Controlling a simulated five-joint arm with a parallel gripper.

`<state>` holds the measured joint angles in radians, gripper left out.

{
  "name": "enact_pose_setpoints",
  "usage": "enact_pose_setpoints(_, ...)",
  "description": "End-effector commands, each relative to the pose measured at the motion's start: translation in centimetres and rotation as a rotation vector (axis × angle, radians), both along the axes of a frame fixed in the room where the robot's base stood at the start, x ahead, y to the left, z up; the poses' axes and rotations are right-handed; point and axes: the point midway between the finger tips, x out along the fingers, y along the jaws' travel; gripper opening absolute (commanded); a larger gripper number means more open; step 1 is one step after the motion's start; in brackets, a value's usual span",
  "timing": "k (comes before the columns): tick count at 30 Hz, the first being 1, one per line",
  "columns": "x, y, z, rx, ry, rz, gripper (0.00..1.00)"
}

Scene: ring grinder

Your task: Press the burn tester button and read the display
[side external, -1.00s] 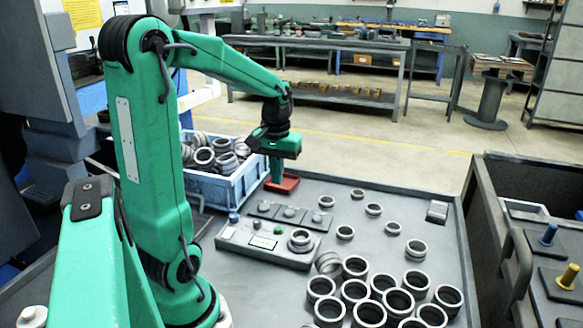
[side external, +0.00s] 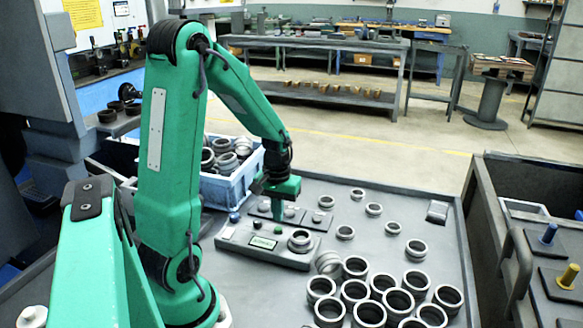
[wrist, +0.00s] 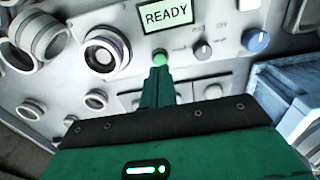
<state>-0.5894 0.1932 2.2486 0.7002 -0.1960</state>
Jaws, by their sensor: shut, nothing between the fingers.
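The burn tester (side external: 288,262) is a grey box on the bench in the side external view. Its display (wrist: 166,15) reads READY in dark letters on pale green in the wrist view. A round green button (wrist: 159,58) sits just below the display there. My gripper (wrist: 158,71) is shut and empty, with its fingertips right at the button's near edge. I cannot tell whether they touch it.
A metal ring (wrist: 107,50) sits on the tester beside the display. A blue knob (wrist: 256,40) and a dark knob are on its other side. Several loose rings (side external: 397,302) cover the bench's front right. A blue crate (side external: 232,185) of rings stands behind my arm.

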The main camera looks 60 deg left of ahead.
Motion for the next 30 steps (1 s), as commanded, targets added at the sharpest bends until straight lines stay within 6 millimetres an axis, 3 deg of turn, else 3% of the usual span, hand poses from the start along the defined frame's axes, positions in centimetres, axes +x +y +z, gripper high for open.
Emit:
enact_pose_setpoints(7, 0.0, 0.0, -2.1, -0.001, 0.001, 0.000, 0.00)
enact_pose_setpoints(23, 0.0, 0.0, -2.7, 0.000, 0.000, 0.000, 0.00)
enact_pose_setpoints(30, -0.1, 0.0, -4.4, -0.001, 0.003, 0.000, 0.00)
